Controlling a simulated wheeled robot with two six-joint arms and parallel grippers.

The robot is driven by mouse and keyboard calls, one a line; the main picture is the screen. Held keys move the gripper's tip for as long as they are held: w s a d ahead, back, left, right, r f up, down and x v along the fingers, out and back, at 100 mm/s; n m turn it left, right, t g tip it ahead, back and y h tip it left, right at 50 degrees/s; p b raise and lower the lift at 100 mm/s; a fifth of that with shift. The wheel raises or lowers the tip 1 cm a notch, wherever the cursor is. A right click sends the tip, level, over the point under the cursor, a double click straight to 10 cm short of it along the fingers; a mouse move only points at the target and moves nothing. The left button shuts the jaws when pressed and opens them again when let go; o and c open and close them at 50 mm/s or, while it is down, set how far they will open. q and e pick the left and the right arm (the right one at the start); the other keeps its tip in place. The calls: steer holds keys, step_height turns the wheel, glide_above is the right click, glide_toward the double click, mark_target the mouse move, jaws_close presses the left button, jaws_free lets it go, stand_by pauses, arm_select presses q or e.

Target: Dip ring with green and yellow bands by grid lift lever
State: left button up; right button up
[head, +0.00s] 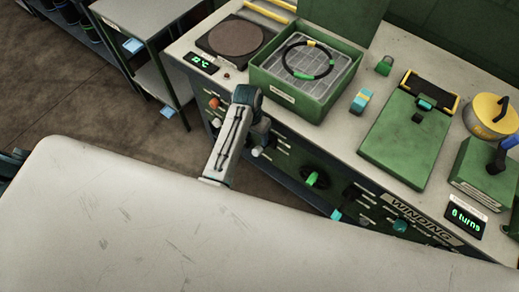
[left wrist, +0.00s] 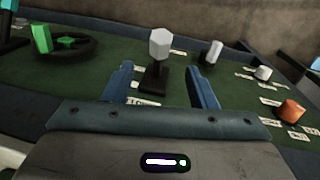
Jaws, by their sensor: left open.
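The dark ring (head: 310,60) with green and yellow bands lies on the wire grid (head: 330,82) in the green open-topped tank (head: 310,103). My left gripper (head: 260,124) hangs in front of the bench's control panel, partly hidden by its own arm. In the left wrist view its two blue fingers (left wrist: 162,88) are open and apart. A lever with a pale faceted knob (left wrist: 160,44) and a dark base stands beyond and between the fingertips. I cannot tell whether the fingers touch the lever. My right gripper is out of view.

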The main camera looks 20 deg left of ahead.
mark_target(258, 147)
arm_select(q)
steer(key=f, duration=0.6)
steer(key=d+f+p, duration=0.1)
steer(key=f, duration=0.2)
steer(key=shift+s, duration=0.15)
steer(key=shift+d, duration=0.1)
steer(key=shift+c, duration=0.2)
jaws_close()
